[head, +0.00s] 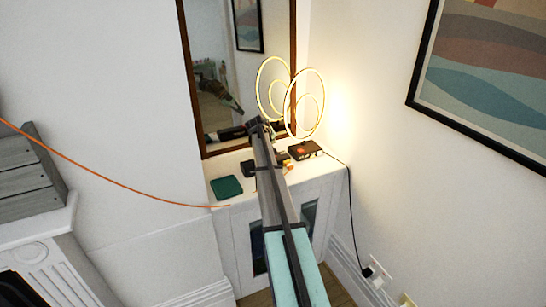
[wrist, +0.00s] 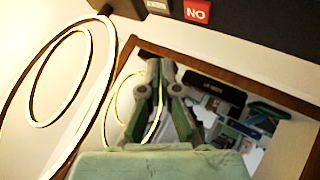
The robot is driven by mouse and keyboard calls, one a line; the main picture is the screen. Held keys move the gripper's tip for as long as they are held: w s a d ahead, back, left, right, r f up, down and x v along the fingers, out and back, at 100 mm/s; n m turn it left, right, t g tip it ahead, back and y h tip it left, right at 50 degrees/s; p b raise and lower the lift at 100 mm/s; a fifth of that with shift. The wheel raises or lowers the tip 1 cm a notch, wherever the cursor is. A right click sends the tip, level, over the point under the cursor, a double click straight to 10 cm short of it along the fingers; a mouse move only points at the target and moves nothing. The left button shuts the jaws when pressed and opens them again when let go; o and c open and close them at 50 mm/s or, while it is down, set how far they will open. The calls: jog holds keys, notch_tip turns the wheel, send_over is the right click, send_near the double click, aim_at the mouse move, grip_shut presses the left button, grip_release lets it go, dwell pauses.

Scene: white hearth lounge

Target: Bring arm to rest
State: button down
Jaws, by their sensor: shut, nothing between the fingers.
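My arm reaches away from the camera over the white cabinet in the head view, and its dark end, with my gripper (head: 257,122), is in front of the mirror. In the wrist view my gripper (wrist: 161,66) points toward the mirror, with its fingertips together and nothing between them. Its pale green body fills the bottom of that view. The arm hides part of the cabinet top.
The wood-framed mirror (head: 210,60) stands behind the cabinet (head: 233,212). A lit ring lamp (head: 318,88) is just right of my gripper. A dark box (head: 305,150) and a green item (head: 226,187) lie on top. An orange cable (head: 110,178) hangs left.

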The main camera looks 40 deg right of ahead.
dwell(0.5)
jog(key=s+a+f+y+p, duration=0.1)
jog(key=s+a+f+p, duration=0.2)
jog(key=a, duration=0.5)
jog(key=s+a+f+g+y+p, duration=0.1)
jog(key=s+a+f, duration=0.2)
jog(key=s+a, duration=0.3)
jog(key=s+a+f+p, duration=0.2)
jog(key=s+a, duration=0.2)
jog(key=a, duration=0.5)
jog(key=s+a+f+n+g+y+b, duration=0.1)
jog(key=s+a+f+g+y, duration=0.1)
jog(key=s+a+f, duration=0.7)
jog(key=s+a+f+n+g+y+b, duration=0.15)
jog(key=s+a+f, duration=0.4)
jog(key=f, duration=0.65)
jog(key=s+a+f+g+b, duration=0.1)
jog(key=s+a+f, duration=0.3)
jog(key=s, duration=0.8)
jog(key=s+a+f+g+y+b, duration=0.1)
jog(key=s+a+f+g, duration=0.2)
jog(key=s, duration=1)
jog(key=s+a+f+g+y+b, duration=0.1)
jog(key=s+a+f+g, duration=0.2)
jog(key=s, duration=1)
jog(key=a+f, duration=0.3)
jog(key=a, duration=0.2)
jog(key=shift+a+f+b, duration=0.25)
jog(key=shift+f+b, duration=0.05)
jog(key=shift+b, duration=0.1)
